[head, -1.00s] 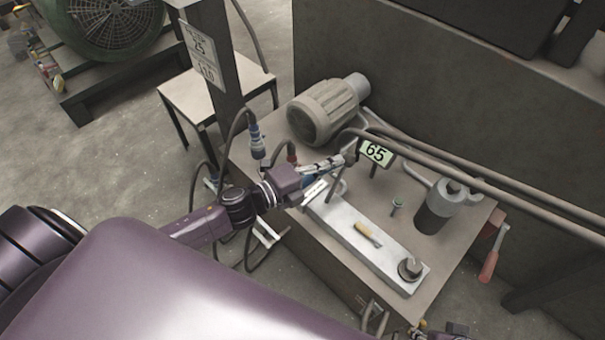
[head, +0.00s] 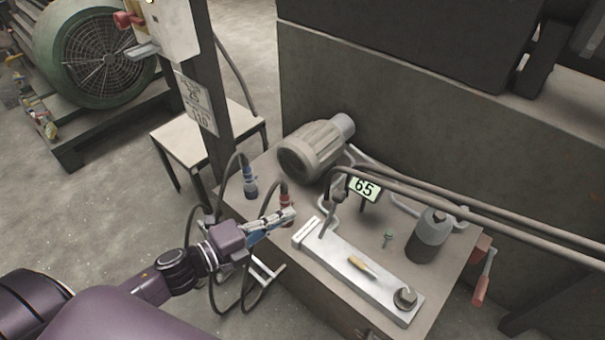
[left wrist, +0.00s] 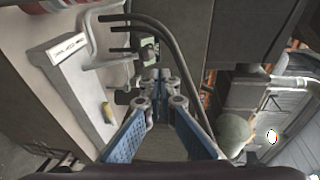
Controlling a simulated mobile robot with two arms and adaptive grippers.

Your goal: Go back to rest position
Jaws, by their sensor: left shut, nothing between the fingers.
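My left gripper (head: 284,217) shows in the head view at the left edge of the machine's table top, beside the end of the pale metal bar (head: 372,290). It is shut and empty. In the left wrist view its blue-padded fingers (left wrist: 165,76) come together at the tips, with nothing between them. A small yellow-handled tool (head: 361,266) lies on the pale bar. My right gripper does not show in the head view.
Long pipes (head: 500,232) run off to the right. A post (head: 208,110) and a small white table (head: 172,137) stand behind my left arm.

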